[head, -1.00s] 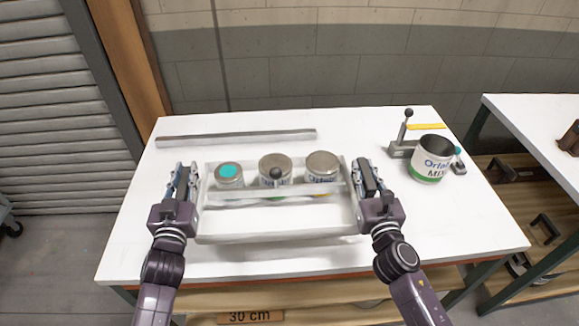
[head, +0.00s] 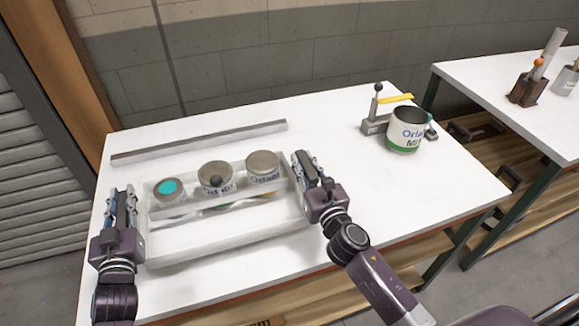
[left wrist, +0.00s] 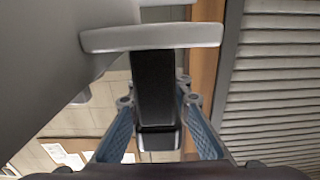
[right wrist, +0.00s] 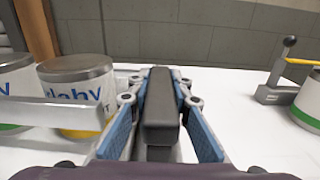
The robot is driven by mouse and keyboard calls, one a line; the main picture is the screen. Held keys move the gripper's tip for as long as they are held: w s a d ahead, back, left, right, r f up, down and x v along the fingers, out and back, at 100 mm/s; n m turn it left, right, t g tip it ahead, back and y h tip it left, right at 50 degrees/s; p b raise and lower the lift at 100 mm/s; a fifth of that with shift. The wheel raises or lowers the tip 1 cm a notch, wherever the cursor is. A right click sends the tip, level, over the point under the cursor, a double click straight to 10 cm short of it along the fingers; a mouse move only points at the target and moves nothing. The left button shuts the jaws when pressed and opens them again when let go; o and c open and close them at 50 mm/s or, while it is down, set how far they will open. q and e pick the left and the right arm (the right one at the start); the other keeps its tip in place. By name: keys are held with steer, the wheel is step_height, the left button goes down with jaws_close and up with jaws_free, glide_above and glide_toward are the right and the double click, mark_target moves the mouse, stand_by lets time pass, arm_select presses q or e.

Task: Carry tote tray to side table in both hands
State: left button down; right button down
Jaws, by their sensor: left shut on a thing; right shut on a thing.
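The tote tray (head: 205,245) is pale grey and open, with a bar across its middle. A dark grip block shows between the fingers in the left wrist view (left wrist: 155,95) and the right wrist view (right wrist: 160,110). I cannot tell whether the tray touches the white table.
The white table (head: 340,205) holds a long grey strip (head: 200,142) at the back, a lever device (head: 377,121) and a large can (head: 405,133). A second white table (head: 490,85) stands to the right across a gap, with a brown holder (head: 527,90) on it.

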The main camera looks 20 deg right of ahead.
arm_select(q)
steer(key=shift+f, duration=0.15)
arm_select(e)
steer(key=shift+f, duration=0.15)
stand_by(0.4)
